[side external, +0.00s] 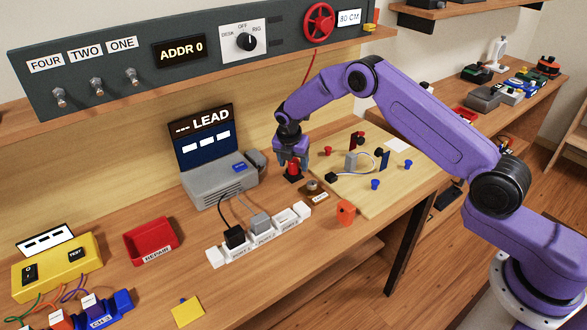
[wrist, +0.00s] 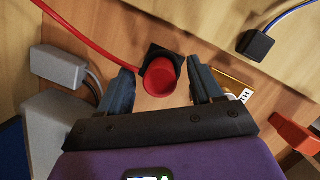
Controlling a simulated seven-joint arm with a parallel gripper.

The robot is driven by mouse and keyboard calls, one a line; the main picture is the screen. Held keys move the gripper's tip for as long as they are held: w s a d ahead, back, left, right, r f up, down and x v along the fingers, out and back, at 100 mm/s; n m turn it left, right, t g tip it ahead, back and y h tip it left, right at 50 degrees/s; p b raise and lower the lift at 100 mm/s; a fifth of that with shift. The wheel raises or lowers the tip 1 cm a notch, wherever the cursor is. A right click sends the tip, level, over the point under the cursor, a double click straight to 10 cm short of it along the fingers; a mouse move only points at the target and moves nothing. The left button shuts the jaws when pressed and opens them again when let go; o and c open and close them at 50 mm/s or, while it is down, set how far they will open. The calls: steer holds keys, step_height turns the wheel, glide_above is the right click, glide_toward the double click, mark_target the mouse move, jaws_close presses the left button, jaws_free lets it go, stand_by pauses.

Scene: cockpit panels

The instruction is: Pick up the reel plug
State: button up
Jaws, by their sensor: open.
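The reel plug (wrist: 163,77) is a red cylinder on a black square base, with a red cord running to it from the upper left in the wrist view. In the side external view the red plug (side external: 293,166) stands on the bench beside the grey LEAD console. My gripper (wrist: 160,72) is open, with one dark finger on each side of the red plug and visible space between plug and fingers. In the side external view my gripper (side external: 290,151) is directly above the plug, partly covering it. Nothing is held.
The grey LEAD console (side external: 222,182) is close on the left. A pale board (side external: 392,196) with several small parts lies to the right. A white port strip (side external: 250,243) and an orange object (side external: 345,212) are in front. A black plug (wrist: 257,45) is at upper right.

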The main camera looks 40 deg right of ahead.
mark_target(295, 159)
steer(key=shift+f, duration=0.25)
steer(key=c, duration=1.1)
steer(key=shift+r, duration=0.15)
steer(key=shift+w+r, duration=0.1)
steer(key=shift+r, duration=0.1)
step_height(295, 159, up, 3)
steer(key=shift+d+f, duration=0.1)
steer(key=s+r, duration=0.3)
steer(key=s, duration=0.1)
steer(key=s+r, duration=0.3)
steer(key=s, duration=0.2)
steer(key=s+d+r, duration=0.1)
steer(key=s+r, duration=0.2)
steer(key=s, duration=0.2)
steer(key=shift+r, duration=0.3)
